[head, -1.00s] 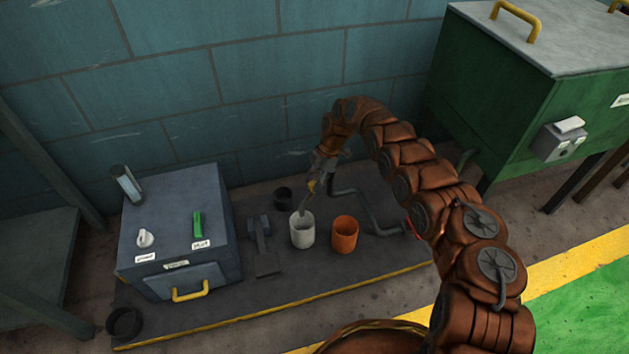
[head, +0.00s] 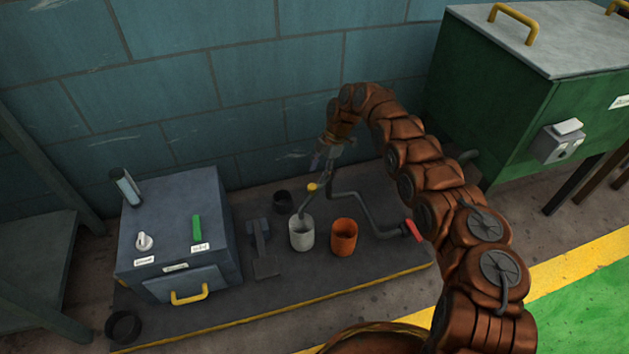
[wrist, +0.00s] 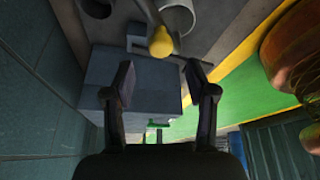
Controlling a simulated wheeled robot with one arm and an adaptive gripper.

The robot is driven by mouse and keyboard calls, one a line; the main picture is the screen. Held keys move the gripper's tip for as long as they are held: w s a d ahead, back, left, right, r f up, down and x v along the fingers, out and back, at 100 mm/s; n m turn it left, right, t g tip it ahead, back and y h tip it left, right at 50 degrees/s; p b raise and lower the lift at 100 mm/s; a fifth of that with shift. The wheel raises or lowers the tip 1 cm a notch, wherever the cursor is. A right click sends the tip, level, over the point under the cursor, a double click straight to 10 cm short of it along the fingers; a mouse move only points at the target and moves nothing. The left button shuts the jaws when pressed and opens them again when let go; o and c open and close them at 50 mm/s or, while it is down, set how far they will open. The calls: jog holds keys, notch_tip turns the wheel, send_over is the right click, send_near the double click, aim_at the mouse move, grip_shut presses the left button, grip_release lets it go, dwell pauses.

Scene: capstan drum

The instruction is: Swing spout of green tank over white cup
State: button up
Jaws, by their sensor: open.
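The green tank (head: 500,105) stands at the right, with a pale lid. A thin grey spout (head: 308,200) with a yellow knob (head: 312,187) slants down, its lower end at the mouth of the white cup (head: 302,236) in the head view. The exact overlap of tip and cup is hard to tell. My gripper (head: 328,158) is open and empty, above and apart from the knob. In the wrist view the yellow knob (wrist: 162,40) lies beyond my open fingers (wrist: 160,80), and part of the white cup (wrist: 178,16) shows. My arm hides the spout's join with the tank.
An orange cup (head: 344,238) stands right of the white cup and a dark cup (head: 283,201) behind it. A bent pipe (head: 372,215) runs right to a red handle (head: 412,230). A grey-blue box (head: 175,225) stands left. The mat's front is clear.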

jog(key=v, duration=0.6)
jog(key=shift+r, duration=0.2)
jog(key=shift+d, duration=0.15)
